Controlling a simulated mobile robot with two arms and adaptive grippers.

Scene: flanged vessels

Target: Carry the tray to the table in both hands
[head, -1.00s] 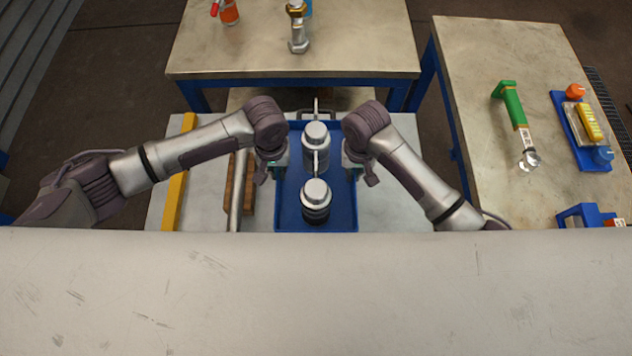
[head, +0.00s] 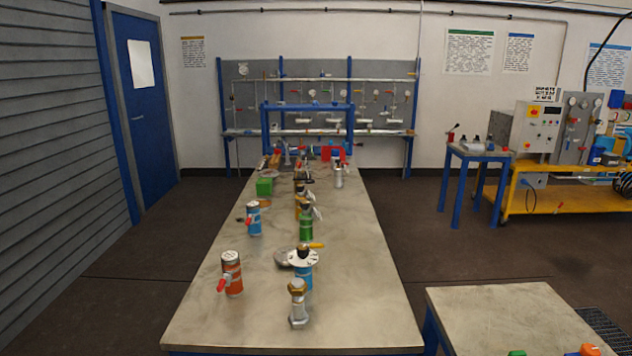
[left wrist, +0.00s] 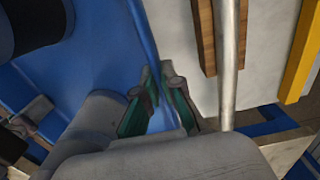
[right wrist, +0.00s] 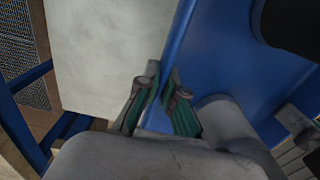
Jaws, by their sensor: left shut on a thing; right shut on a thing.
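The blue tray (left wrist: 100,68) shows in both wrist views and is out of the head view. My left gripper (left wrist: 159,73) is shut on one side wall of it. My right gripper (right wrist: 163,76) is shut on the opposite wall of the tray (right wrist: 218,62). A dark rounded vessel part (left wrist: 30,25) stands in the tray and also shows in the right wrist view (right wrist: 290,24). The rest of the load is mostly hidden. A long worktable (head: 365,315) stretches ahead in the head view.
Flanged and valved fittings stand along the long table, including an orange one (head: 232,275) and a metal one (head: 298,305) near its front. Another table (head: 500,315) is at the lower right. Below the tray in the left wrist view lie a pipe (left wrist: 228,60) and a yellow bar (left wrist: 300,60).

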